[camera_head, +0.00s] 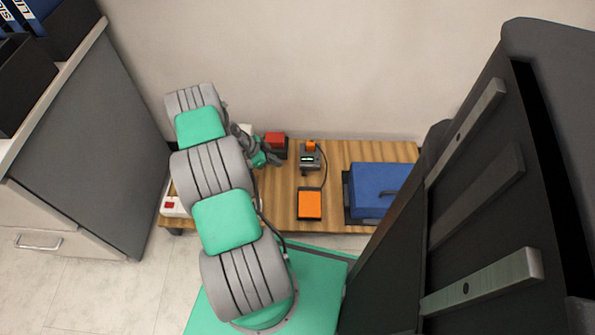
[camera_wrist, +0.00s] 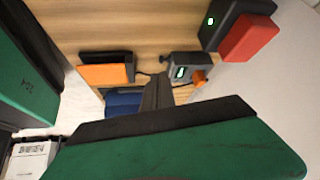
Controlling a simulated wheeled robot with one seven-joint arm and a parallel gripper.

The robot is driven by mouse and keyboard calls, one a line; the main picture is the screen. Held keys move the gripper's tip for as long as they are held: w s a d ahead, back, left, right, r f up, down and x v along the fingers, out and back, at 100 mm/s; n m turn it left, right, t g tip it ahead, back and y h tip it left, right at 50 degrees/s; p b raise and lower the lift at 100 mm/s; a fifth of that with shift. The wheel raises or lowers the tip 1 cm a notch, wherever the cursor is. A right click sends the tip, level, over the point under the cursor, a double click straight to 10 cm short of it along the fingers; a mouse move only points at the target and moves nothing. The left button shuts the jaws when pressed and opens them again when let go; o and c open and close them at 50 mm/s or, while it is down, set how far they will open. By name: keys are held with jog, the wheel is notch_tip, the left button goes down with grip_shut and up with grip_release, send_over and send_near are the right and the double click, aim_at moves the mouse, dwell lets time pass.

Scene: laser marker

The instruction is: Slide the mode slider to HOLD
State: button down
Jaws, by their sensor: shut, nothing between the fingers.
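I cannot make out the mode slider or a HOLD mark in either view. A small grey device (camera_head: 310,160) with a lit display and an orange top stands on the wooden table; it also shows in the wrist view (camera_wrist: 183,66). A dark box with a red part (camera_head: 275,140) stands to its left; in the wrist view its dark body carries a green light (camera_wrist: 211,21). My gripper (camera_head: 272,159) is above the table, beside the red-topped box and left of the grey device. Its dark fingers (camera_wrist: 158,90) are together and empty. My arm hides part of the table's left side.
An orange-topped pad (camera_head: 310,204) lies in front of the grey device, with a cable near it. A blue case (camera_head: 372,190) is at right. A white box with a red button (camera_head: 174,206) sits at the left edge. The wall is close behind the table (camera_head: 345,150).

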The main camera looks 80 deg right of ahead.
aim_at(302, 174)
jog(key=shift+f, duration=0.1)
jog(key=b+x, duration=0.2)
jog(key=x, duration=0.4)
jog(key=b+x, duration=0.2)
jog(key=x, duration=0.5)
jog(key=shift+s+d+b, duration=0.25)
jog(key=shift+s+b, duration=0.15)
